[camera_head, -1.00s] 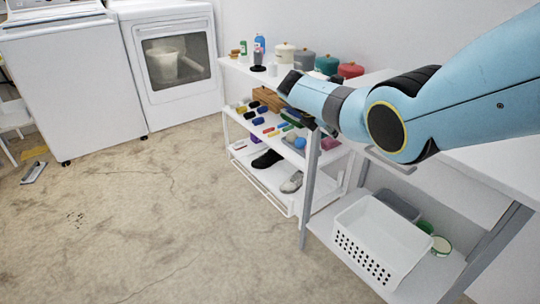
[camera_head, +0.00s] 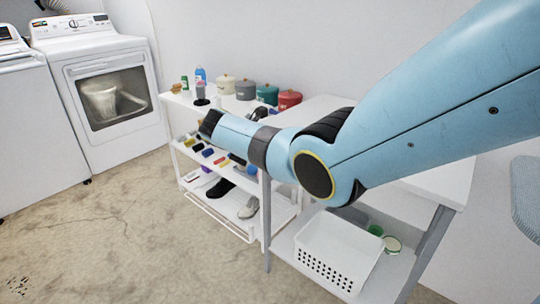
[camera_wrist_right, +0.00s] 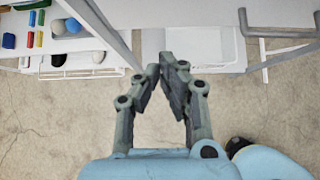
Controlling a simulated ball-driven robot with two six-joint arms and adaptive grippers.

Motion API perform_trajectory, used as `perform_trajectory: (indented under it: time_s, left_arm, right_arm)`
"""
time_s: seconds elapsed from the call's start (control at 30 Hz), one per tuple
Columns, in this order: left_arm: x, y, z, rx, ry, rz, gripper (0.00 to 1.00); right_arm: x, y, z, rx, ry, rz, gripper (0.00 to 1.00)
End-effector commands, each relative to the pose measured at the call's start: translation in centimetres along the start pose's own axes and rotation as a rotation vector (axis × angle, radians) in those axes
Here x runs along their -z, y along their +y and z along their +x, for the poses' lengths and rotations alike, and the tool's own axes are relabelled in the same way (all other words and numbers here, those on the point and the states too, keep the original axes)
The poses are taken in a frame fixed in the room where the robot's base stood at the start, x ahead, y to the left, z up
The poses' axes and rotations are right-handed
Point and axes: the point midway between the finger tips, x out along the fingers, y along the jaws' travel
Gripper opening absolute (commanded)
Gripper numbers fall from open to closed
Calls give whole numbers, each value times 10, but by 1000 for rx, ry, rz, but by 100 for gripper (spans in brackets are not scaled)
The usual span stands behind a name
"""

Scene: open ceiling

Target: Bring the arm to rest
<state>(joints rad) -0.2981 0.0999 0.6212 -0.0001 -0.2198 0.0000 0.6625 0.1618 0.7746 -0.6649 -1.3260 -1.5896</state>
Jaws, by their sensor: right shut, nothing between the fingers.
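My right arm (camera_head: 430,115) reaches in from the upper right of the head view, its elbow bent. Its forearm stretches left in front of the shelves and the table. In the right wrist view, my right gripper (camera_wrist_right: 167,72) is shut and empty. Its fingertips are close together above the concrete floor, pointing toward the shelf edges. The gripper itself cannot be made out clearly in the head view. My left gripper is in neither view.
A white shelf rack (camera_head: 218,218) holds small coloured items, shoes and canisters. Beside it stands a white table (camera_head: 455,185) with a perforated white basket (camera_head: 322,268) on its lower shelf. A white dryer (camera_head: 110,92) is at the left. Floor at the lower left is clear.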

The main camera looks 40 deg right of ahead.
Motion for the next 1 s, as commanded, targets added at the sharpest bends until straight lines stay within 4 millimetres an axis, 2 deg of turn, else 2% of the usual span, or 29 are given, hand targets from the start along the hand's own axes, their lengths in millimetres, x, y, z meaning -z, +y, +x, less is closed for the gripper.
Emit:
perform_trajectory:
  time_s: [0.03,0.1,0.23,0.43,0.67,0.77,0.83,0.87,1.0]
  left_arm:
    - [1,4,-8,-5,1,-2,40]
    - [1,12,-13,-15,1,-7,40]
    - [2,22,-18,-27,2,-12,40]
    - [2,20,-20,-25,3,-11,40]
    - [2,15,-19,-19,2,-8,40]
    - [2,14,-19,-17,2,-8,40]
    - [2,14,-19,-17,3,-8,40]
    - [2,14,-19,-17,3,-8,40]
    - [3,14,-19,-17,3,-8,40]
  right_arm:
    - [-2,2,-14,-5,2,1,0]
    - [-1,1,-27,-4,3,1,0]
    - [0,1,-43,-4,2,0,0]
    - [1,0,-51,-1,2,-1,0]
    - [6,-5,-46,7,3,-8,0]
    - [26,-28,-30,41,8,-43,0]
    - [49,-58,-11,84,14,-86,0]
    - [61,-75,-2,107,19,-108,0]
    - [128,-161,43,192,83,-197,0]
